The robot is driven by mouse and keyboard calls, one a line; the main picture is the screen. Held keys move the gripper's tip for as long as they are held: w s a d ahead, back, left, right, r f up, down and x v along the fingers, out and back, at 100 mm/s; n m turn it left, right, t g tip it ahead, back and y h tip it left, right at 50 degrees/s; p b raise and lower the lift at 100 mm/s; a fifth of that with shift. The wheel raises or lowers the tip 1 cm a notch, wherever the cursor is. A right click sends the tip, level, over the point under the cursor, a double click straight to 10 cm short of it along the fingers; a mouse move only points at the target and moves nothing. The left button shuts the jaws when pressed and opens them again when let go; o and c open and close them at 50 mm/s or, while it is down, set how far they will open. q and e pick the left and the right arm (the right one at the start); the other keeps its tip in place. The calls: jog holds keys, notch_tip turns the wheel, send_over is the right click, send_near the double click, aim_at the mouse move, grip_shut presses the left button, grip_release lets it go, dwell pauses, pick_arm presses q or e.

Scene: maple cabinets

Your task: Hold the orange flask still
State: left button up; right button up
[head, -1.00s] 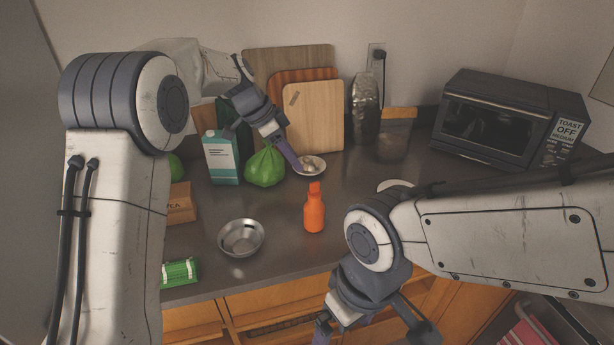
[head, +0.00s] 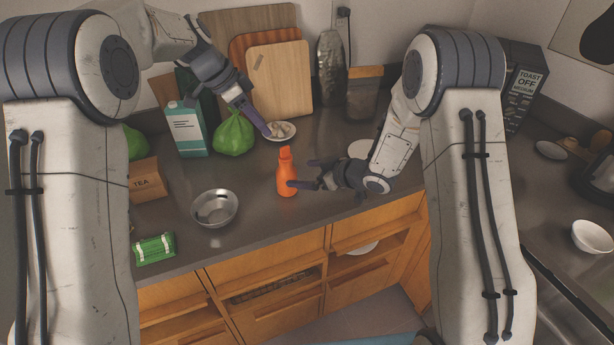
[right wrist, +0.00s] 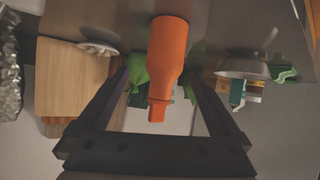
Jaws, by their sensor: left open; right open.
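The orange flask (head: 287,176) stands upright on the dark counter near its front edge. My right gripper (head: 301,174) is open just to the right of the flask, its fingers pointing at it. In the right wrist view the flask (right wrist: 169,55) appears upside down between the two spread fingers, with clear space on both sides. I cannot tell whether a finger touches it. My left gripper (head: 235,118) is open at the back, above the green bag (head: 233,135), with one purple fingertip near a small plate (head: 280,132).
A metal bowl (head: 215,208) stands left of the flask. A tea box (head: 146,181), a carton (head: 187,130) and a green packet (head: 154,249) are further left. Cutting boards (head: 280,82) lean at the back wall. A white plate (head: 361,149) lies behind my right arm.

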aim_at(285, 147)
jog(key=shift+s+d+f+y, duration=0.2)
jog(key=shift+f+y, duration=0.4)
jog(key=shift+y, duration=0.3)
jog(key=x, duration=1)
jog(key=shift+a+f, duration=0.1)
jog(key=shift+a, duration=0.05)
jog(key=c, duration=1.5)
pick_arm(q)
jog(key=shift+c, duration=1.2)
pick_arm(e)
grip_shut()
pick_arm(q)
jog(key=shift+w+d+f+n+y, duration=0.15)
jog(key=shift+w+d+f+y, duration=0.2)
jog(key=shift+d+f, duration=0.85)
jog(key=shift+w+d+f+n+y, duration=0.25)
jog(key=shift+d+f+y, duration=0.3)
jog(key=shift+f, duration=1.2)
jog(key=shift+w+d+f+n+y, duration=0.1)
jog(key=shift+w+d+f+y, duration=0.2)
jog(key=shift+d+f, duration=0.95)
